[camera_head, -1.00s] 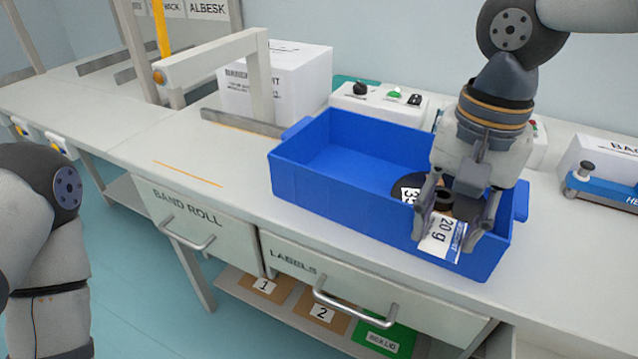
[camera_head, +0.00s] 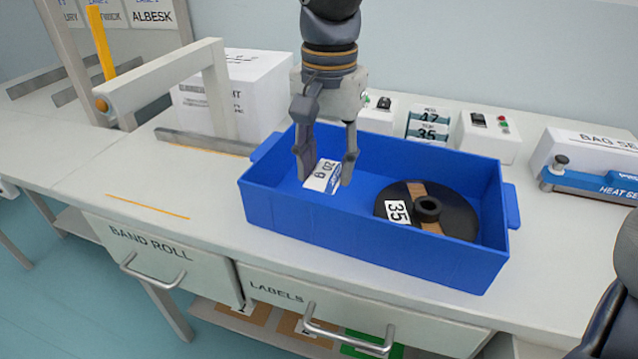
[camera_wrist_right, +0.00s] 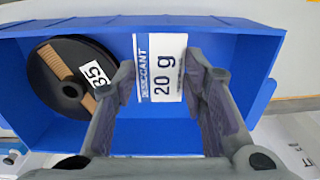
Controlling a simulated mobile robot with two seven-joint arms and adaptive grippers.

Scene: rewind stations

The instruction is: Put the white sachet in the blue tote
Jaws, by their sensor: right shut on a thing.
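The white sachet (camera_head: 322,177), marked 20 g, is between the fingers of my right gripper (camera_head: 326,172), which is shut on it. In the right wrist view the sachet (camera_wrist_right: 162,68) reads DESICCANT 20 g and sits between the fingertips of my gripper (camera_wrist_right: 165,85). The blue tote (camera_head: 375,250) stands on the bench. The sachet is over the tote's left part, with the tote's inside behind it; whether it touches the floor I cannot tell. My left gripper is not in view.
A black reel (camera_head: 428,208) labelled 35 lies in the tote's right part; the left part is otherwise clear. A white box (camera_head: 235,98) and a grey frame (camera_head: 213,85) stand left of the tote. A blue heat sealer (camera_head: 590,182) lies to the right.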

